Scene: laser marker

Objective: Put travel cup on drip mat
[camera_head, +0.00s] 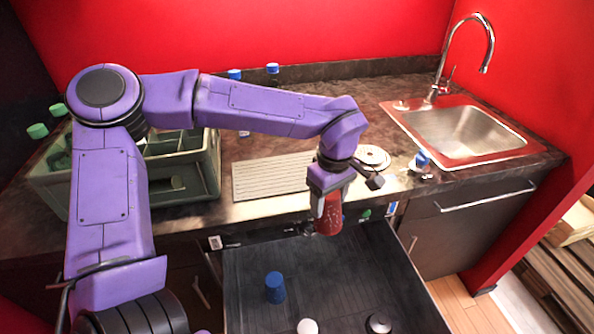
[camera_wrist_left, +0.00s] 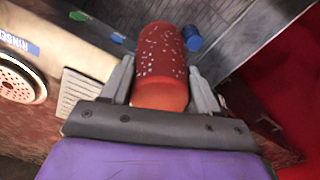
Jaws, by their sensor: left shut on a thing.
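My left gripper (camera_head: 327,200) is shut on a red travel cup (camera_head: 331,217) with pale speckles. The cup is held over the back part of an open dark drawer, in front of the counter's edge. In the left wrist view the cup (camera_wrist_left: 162,58) sits between the two grey fingers of the gripper (camera_wrist_left: 163,85). The drip mat appears to be the pale ribbed mat (camera_head: 265,180) flat on the counter, left of and behind the gripper. Part of the mat (camera_wrist_left: 76,92) shows in the left wrist view. My right gripper is not in view.
The open drawer (camera_head: 350,270) holds a blue cup (camera_head: 275,287), a white object (camera_head: 307,327) and a dark round object (camera_head: 379,323). A green-grey crate (camera_head: 205,180) stands left of the mat. A round pale dish (camera_head: 373,156) and a sink (camera_head: 462,130) lie to the right.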

